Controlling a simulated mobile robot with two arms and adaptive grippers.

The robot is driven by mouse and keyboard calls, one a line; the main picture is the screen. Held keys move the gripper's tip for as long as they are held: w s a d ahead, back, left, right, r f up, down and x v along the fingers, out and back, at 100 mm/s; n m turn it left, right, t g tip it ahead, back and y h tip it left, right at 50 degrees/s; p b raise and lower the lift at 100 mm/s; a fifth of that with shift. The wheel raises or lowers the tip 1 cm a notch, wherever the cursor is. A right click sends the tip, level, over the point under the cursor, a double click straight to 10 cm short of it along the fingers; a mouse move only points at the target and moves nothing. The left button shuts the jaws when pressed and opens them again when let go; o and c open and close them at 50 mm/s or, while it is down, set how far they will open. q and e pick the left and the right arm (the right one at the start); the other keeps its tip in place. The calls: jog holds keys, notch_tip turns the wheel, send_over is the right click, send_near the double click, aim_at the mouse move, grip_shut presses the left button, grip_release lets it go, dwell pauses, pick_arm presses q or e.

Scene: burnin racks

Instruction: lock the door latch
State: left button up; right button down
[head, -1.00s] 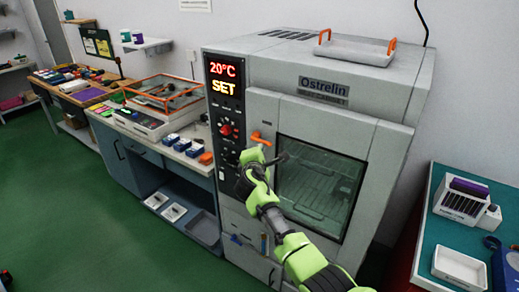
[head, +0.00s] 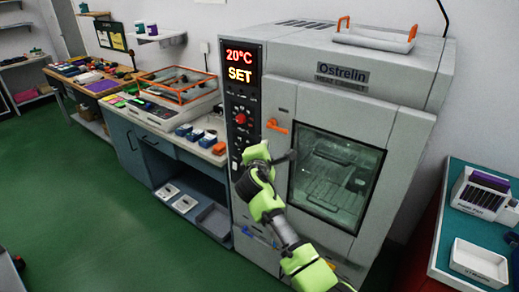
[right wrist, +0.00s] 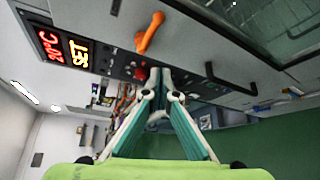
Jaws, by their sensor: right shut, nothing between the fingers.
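The door latch (head: 277,126) is a short orange lever on the left edge of the cabinet door, above the window's left side. It tilts slightly down to the right. It also shows in the right wrist view (right wrist: 150,33), above the fingers. The grey cabinet door (head: 310,105) looks closed. My right gripper (head: 254,168) is in front of the control panel's right edge, below and left of the latch and apart from it. In the right wrist view its fingers (right wrist: 158,78) meet, empty. Its wrist partly hides its fingers in the head view. My left gripper is out of view.
A black door handle (right wrist: 228,82) is near the fingers in the right wrist view. The control panel (head: 241,100) has a red knob and reads 20°C SET. A bench (head: 150,125) stands left and a teal table (head: 455,230) right. Green floor (head: 90,200) is clear.

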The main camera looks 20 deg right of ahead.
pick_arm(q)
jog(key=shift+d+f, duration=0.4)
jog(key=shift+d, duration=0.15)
pick_arm(e)
jog(key=shift+s+a+r, duration=0.35)
jog(key=shift+s+a, duration=0.05)
jog(key=shift+a, duration=0.2)
jog(key=shift+s+a+r, duration=0.3)
jog(key=shift+s+a, duration=0.05)
jog(key=shift+a, duration=0.2)
